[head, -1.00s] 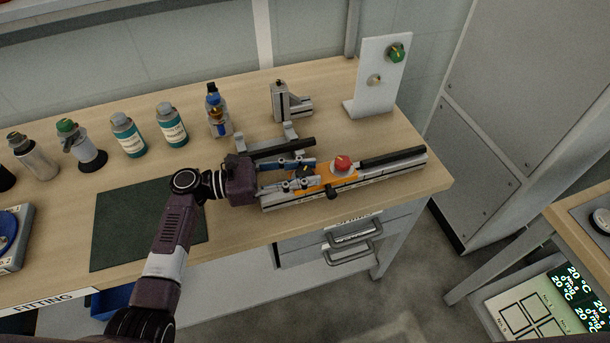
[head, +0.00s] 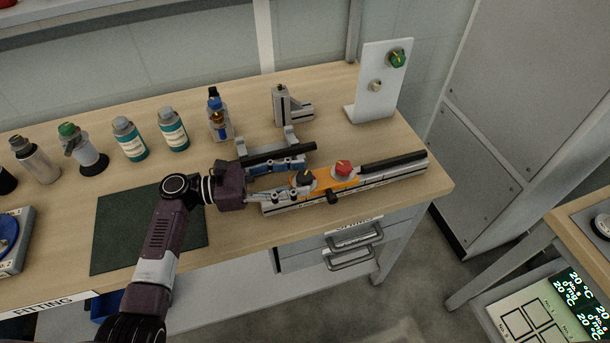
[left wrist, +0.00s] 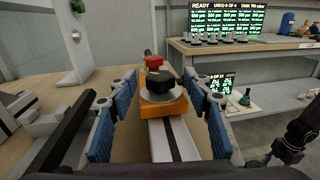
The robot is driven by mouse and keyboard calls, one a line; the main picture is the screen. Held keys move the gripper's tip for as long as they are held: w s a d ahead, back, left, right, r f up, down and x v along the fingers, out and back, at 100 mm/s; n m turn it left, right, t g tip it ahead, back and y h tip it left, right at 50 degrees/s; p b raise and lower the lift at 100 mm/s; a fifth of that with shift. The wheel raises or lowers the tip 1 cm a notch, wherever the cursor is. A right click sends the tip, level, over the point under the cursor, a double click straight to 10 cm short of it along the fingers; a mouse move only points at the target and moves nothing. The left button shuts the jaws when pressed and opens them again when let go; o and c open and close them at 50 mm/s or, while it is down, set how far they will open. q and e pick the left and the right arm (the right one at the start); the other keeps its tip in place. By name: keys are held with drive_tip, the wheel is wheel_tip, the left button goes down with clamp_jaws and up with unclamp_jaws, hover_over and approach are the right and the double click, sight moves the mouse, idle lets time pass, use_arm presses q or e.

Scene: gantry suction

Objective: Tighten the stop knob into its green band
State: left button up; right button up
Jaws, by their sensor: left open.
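An orange carriage (head: 345,184) sits on a long grey rail. It carries a black knob (head: 304,178) on a pale round base and a red knob (head: 343,167) further right. Both knobs also show in the left wrist view, the black knob (left wrist: 161,88) in front of the red knob (left wrist: 154,62). My left gripper (head: 283,182) is open and empty, just left of the black knob and apart from it. Its blue-padded fingers flank the rail in the left wrist view. No green band can be made out on either knob.
A small black side knob (head: 332,197) juts from the rail's front. A white upright panel (head: 372,105) with a green knob (head: 397,59) stands at the back right. Bottles line the back left. A dark green mat (head: 120,225) lies clear at the left.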

use_arm(q)
drive_tip(key=a, duration=0.3)
drive_tip(key=s+a, duration=0.1)
drive_tip(key=a, duration=0.5)
drive_tip(key=shift+s+a, duration=0.2)
drive_tip(key=shift+s, duration=0.15)
